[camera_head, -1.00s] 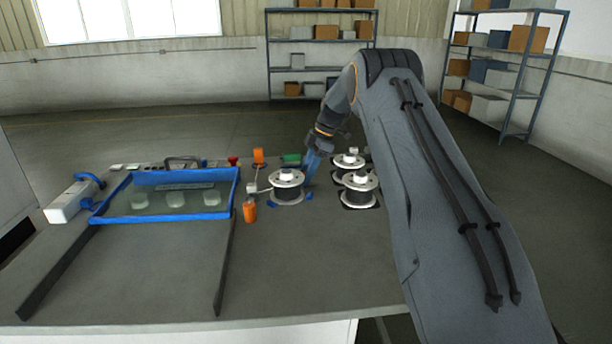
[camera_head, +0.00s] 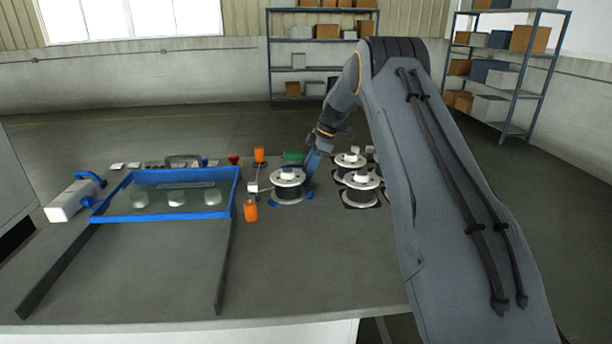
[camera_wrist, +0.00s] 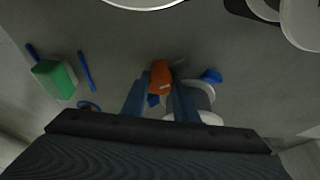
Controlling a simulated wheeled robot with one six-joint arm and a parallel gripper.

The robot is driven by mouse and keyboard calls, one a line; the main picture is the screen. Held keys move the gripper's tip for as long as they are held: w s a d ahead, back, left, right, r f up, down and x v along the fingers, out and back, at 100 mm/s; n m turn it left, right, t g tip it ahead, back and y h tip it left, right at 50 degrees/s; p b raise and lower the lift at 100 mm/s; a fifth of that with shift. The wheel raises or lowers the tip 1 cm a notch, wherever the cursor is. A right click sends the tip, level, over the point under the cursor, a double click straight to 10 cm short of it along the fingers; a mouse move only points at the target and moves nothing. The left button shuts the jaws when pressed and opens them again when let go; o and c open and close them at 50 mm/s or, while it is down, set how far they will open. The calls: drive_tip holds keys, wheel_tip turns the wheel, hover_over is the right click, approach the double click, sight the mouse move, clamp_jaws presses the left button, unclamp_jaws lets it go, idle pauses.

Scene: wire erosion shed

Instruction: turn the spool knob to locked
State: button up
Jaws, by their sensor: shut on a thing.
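My gripper (camera_head: 311,168) reaches down at the right rear side of the front spool (camera_head: 288,190), a white-flanged dark reel on blue feet. In the wrist view, my two blue fingers (camera_wrist: 160,97) close on a small orange piece, which I take to be the spool knob (camera_wrist: 160,72). Pale round spool parts (camera_wrist: 202,97) and a blue foot (camera_wrist: 211,76) show just right of it, partly behind a finger. The knob is hidden in the head view. Its markings and turned position cannot be read.
A green block (camera_head: 292,158) lies behind the spool, also in the wrist view (camera_wrist: 54,79). Orange posts (camera_head: 251,212) and a blue-framed tray (camera_head: 160,217) are left.

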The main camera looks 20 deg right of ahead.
drive_tip(key=m, duration=0.2)
drive_tip(key=m+t+b, duration=0.1)
drive_tip(key=m, duration=0.1)
drive_tip(key=m+t+h+b, duration=0.1)
drive_tip(key=m, duration=0.1)
drive_tip(key=shift+d, duration=0.25)
drive_tip(key=m, duration=0.2)
drive_tip(key=m+t+h, duration=0.1)
drive_tip(key=m, duration=0.1)
drive_tip(key=shift+h+b, duration=0.3)
drive_tip(key=shift+b, duration=0.1)
drive_tip(key=shift+s+f+m, duration=0.1)
drive_tip(key=shift+m, duration=0.2)
drive_tip(key=o, duration=1.1)
drive_tip(key=shift+d, duration=0.15)
drive_tip(key=shift+c, duration=0.2)
drive_tip(key=shift+a, duration=0.4)
